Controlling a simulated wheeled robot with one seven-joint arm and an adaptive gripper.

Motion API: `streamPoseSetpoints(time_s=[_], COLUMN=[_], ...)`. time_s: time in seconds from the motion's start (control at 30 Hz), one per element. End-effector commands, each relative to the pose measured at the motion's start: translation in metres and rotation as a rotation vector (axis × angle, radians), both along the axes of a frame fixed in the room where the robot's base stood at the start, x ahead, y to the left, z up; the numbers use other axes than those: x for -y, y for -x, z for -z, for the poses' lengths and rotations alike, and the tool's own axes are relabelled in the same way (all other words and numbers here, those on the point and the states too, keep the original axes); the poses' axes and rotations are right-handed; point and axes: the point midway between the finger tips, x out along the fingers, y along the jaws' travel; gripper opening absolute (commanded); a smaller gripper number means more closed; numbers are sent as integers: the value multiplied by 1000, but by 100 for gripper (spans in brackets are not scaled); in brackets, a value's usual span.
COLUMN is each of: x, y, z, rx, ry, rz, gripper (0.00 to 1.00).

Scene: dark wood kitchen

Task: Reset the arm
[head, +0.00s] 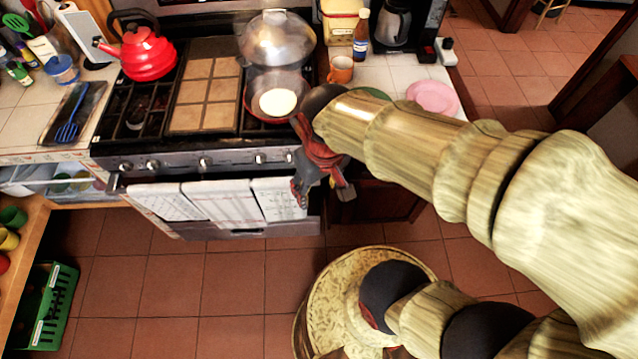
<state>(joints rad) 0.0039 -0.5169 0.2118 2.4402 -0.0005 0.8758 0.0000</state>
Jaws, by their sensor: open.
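My gripper (319,188) hangs in front of the right end of the stove, pointing down, with its fingers apart and nothing seen between them. It is at the end of my wood-patterned arm, which reaches in from the right. The gripper covers part of the oven front and the towel there. My arm hides part of the counter and floor on the right.
The stove (180,150) holds a red kettle (148,55) and a pan (265,118) with a pale round thing (277,102) in it. An orange mug (341,69) and pink plate (433,96) stand on the right counter.

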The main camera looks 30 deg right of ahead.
Motion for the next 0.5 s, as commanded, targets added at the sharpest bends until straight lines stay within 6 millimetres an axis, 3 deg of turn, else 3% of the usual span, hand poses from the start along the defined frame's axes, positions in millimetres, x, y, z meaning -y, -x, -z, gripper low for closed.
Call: streamPoseSetpoints(time_s=[0.33, 0.5], x=[0, 0], y=[2, -1], z=[-2, -49], rx=[2, 142], ry=[0, 1], rz=[0, -1], gripper=[53, 53])
